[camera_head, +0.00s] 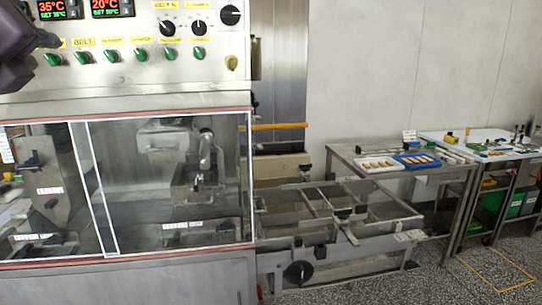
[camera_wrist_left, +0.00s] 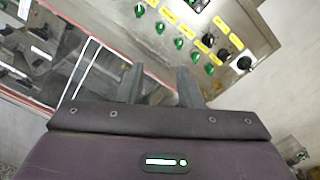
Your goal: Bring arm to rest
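My left gripper (camera_head: 22,68) shows at the upper left edge of the head view, dark and partly cut off, in front of the left end of the control panel (camera_head: 135,70). In the left wrist view the gripper (camera_wrist_left: 159,74) has its two dark fingers apart, with nothing between them. The panel with its green knobs also shows in the left wrist view (camera_wrist_left: 222,35), beyond the fingers. My right gripper is in neither view.
Below the panel is the enrober's clear framed cover (camera_head: 160,185). A metal mesh frame (camera_head: 335,212) stands to its right. Farther right, a steel table (camera_head: 345,152) holds a white tray (camera_head: 362,165) and a blue tray (camera_head: 400,160). Speckled floor lies open in front.

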